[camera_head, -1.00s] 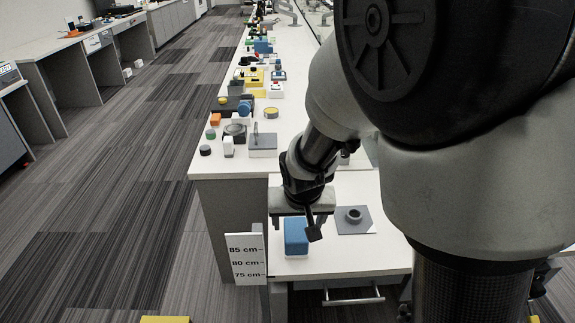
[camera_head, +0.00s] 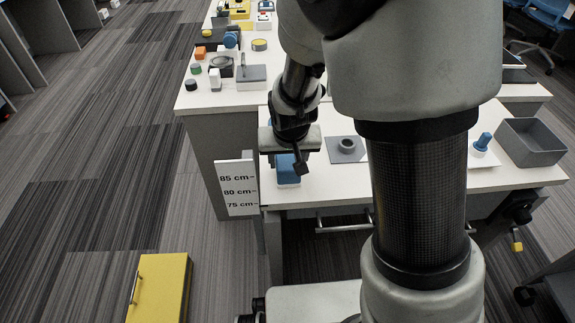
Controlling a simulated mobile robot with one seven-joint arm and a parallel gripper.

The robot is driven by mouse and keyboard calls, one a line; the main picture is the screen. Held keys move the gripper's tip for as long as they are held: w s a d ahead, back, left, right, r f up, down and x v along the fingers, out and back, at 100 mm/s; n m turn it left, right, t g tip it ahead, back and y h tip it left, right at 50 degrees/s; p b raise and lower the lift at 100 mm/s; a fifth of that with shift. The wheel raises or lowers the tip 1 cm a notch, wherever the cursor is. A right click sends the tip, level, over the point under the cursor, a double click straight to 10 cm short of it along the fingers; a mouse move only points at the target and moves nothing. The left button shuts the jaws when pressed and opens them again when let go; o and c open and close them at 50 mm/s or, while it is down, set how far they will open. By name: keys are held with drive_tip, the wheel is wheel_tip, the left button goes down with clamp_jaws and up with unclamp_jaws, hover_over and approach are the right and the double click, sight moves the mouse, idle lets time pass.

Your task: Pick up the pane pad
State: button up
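I cannot tell for sure which thing is the pane pad. A blue block (camera_head: 287,172) on a thin white base stands near the front left of the white table, partly hidden by my gripper. My gripper (camera_head: 289,160) points down over the block. Its fingers are dark and small here, so I cannot tell whether they are open, or touch the block. A flat grey square plate (camera_head: 361,156) with a grey ring (camera_head: 347,144) on it lies to the right of my gripper.
A grey open bin (camera_head: 538,150) and a blue peg on a white base (camera_head: 482,145) stand at the right of the table (camera_head: 420,178). A white height sign (camera_head: 238,187) stands at the left edge. A higher counter with several small objects lies behind. A yellow box (camera_head: 160,288) is on the floor.

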sight(288, 158)
drive_tip(key=c, duration=0.5)
wheel_tip(288, 158, up, 10)
drive_tip(key=p, duration=0.3)
drive_tip(key=shift+p, duration=0.4)
drive_tip(key=shift+c, duration=0.2)
